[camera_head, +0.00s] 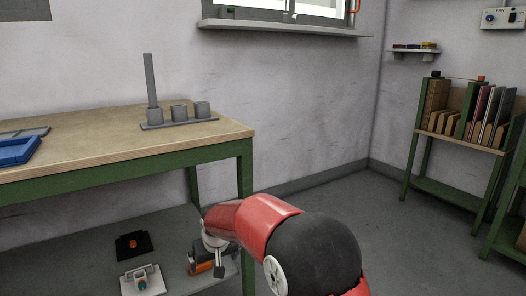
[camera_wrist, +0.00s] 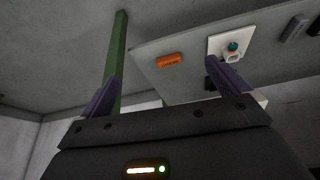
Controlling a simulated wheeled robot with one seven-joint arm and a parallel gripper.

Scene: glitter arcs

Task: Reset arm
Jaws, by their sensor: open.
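My gripper (camera_wrist: 160,96) shows in the wrist view with its two dark fingers spread wide and nothing between them. In the head view my red and black arm reaches down beside the workbench's front right leg, and its end is near the lower shelf (camera_head: 60,248). The fingers cannot be made out clearly in that view. In the wrist view an orange block (camera_wrist: 170,60) and a white plate with a teal button (camera_wrist: 233,46) lie beyond the fingers, apart from them.
The workbench (camera_head: 110,150) bears a grey stand with a post and cups (camera_head: 180,122) and a blue tray (camera_head: 18,152). Its shelf holds a black plate with an orange knob (camera_head: 133,245) and a white button box (camera_head: 142,281). A green rack (camera_head: 455,180) stands right; floor between is clear.

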